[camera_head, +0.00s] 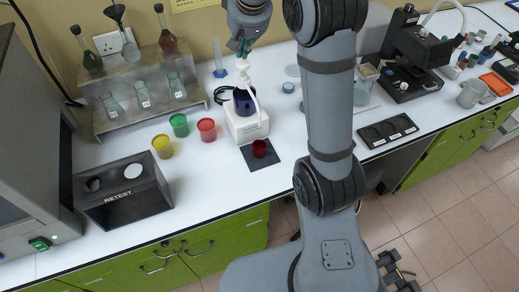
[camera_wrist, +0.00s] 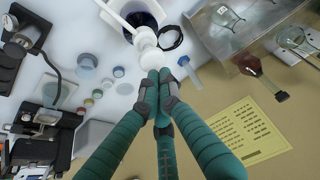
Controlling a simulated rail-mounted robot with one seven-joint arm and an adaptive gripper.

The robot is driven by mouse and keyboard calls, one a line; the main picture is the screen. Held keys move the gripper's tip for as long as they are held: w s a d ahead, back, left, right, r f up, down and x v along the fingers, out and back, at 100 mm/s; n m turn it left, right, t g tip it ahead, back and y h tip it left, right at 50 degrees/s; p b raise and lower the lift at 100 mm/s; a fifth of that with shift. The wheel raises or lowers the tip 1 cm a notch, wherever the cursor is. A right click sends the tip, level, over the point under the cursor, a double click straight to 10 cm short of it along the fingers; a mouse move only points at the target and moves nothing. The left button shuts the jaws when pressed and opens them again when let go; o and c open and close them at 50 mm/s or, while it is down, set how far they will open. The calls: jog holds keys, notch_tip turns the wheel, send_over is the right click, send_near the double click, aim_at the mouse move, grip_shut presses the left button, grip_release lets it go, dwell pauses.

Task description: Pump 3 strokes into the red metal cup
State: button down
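A dark red, shiny cup (camera_head: 259,148) stands on a dark square mat (camera_head: 262,162) in front of the pump dispenser. The dispenser has a white base (camera_head: 247,128), a dark blue bottle (camera_head: 244,103) and a white pump head (camera_head: 243,68). The pump head (camera_wrist: 148,48) and blue bottle (camera_wrist: 146,14) also show in the wrist view. My gripper (camera_head: 241,46) is directly above the pump head. In the wrist view its teal fingers (camera_wrist: 158,84) have their tips together at the pump top, with nothing visibly held; whether they touch it is unclear.
Yellow (camera_head: 162,146), green (camera_head: 179,125) and brighter red (camera_head: 207,129) cups stand left of the dispenser. A black tray (camera_head: 388,130) and microscope (camera_head: 412,60) are at right.

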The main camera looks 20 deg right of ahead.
aim_at(243, 63)
jog(key=shift+f, duration=0.2)
jog(key=shift+s+f+b, duration=0.1)
jog(key=shift+f+b, duration=1.65)
jog(key=shift+b, duration=0.1)
jog(key=shift+r+p, duration=1.55)
jog(key=shift+r, duration=0.35)
jog(key=shift+f, duration=0.2)
jog(key=shift+f+b, duration=1.85)
jog(key=shift+b, duration=0.05)
jog(key=shift+r, duration=0.25)
jog(key=shift+r+p, duration=1.7)
jog(key=shift+r, duration=0.05)
